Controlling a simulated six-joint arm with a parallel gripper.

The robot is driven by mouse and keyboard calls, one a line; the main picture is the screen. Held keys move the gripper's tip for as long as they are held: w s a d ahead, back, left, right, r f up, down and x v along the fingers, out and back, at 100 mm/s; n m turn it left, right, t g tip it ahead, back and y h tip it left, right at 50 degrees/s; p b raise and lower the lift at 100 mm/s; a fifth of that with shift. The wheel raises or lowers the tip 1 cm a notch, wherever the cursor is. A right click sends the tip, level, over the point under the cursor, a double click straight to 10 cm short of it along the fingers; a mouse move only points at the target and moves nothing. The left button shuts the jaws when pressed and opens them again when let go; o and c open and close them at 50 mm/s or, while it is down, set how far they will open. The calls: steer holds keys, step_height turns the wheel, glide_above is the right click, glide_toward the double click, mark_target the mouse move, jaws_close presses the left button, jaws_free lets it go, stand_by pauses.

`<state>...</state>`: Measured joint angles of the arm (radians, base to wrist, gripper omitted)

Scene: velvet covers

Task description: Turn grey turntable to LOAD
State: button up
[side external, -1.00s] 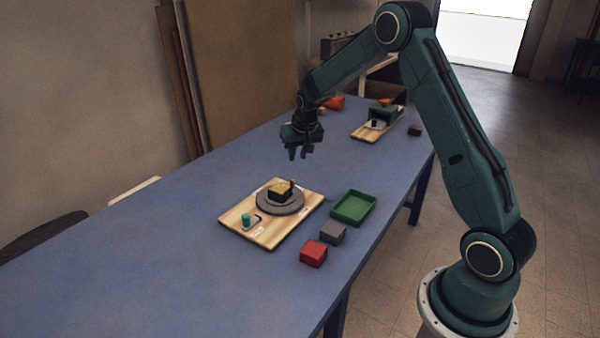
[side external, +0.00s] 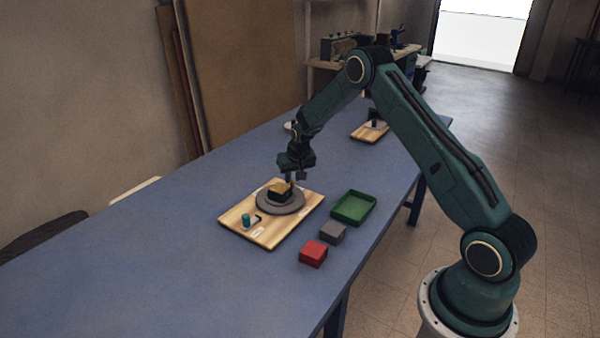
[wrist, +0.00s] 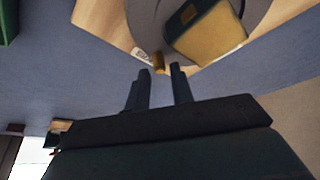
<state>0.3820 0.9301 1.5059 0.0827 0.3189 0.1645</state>
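The grey turntable (side external: 292,207) sits on a light wooden board on the blue table. It carries a dark block with a yellow-tan top (side external: 281,189) and a small yellowish upright peg near its edge. In the wrist view the turntable (wrist: 146,18), the block (wrist: 208,32) and the peg (wrist: 160,62) show at the top. My gripper (side external: 295,179) is just above the turntable's far edge, pointing down. In the wrist view its two fingers (wrist: 161,72) are apart, with the peg near the gap between the tips. I cannot tell whether they touch it. A white label (wrist: 141,54) shows, its text unreadable.
The wooden board (side external: 273,238) also bears a teal knob (side external: 246,219) and a label. A green tray (side external: 353,208), a grey block (side external: 333,232) and a red block (side external: 313,253) lie to the right. Another board (side external: 368,133) stands farther back. The table's left is clear.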

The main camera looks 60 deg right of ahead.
steer(key=shift+x, duration=0.75)
steer(key=shift+c, duration=0.4)
jaws_close()
